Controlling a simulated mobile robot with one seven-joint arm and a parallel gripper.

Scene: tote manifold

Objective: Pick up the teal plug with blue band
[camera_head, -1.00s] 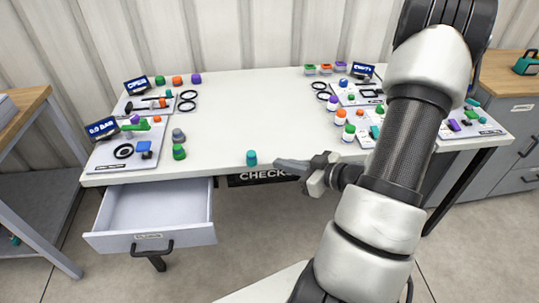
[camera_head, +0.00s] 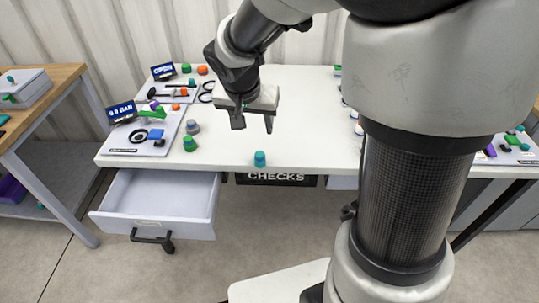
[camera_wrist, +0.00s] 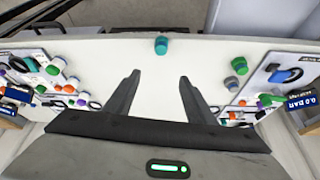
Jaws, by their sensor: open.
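The teal plug (camera_head: 260,159) stands upright near the front edge of the white table (camera_head: 300,130). In the wrist view the teal plug (camera_wrist: 161,46) shows beyond my fingertips, close to the table edge, with a darker bluish area on it. My gripper (camera_head: 253,122) is open and empty above the table, pointing down, apart from the plug and behind it in the head view. In the wrist view my gripper (camera_wrist: 159,76) has its two dark fingers spread wide, with bare table between them.
A green plug (camera_head: 190,144) and a grey plug (camera_head: 192,127) stand to the left, beside a panel (camera_head: 120,140) with fittings. An open drawer (camera_head: 155,200) juts out below the table at left. My arm hides much of the table's right side.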

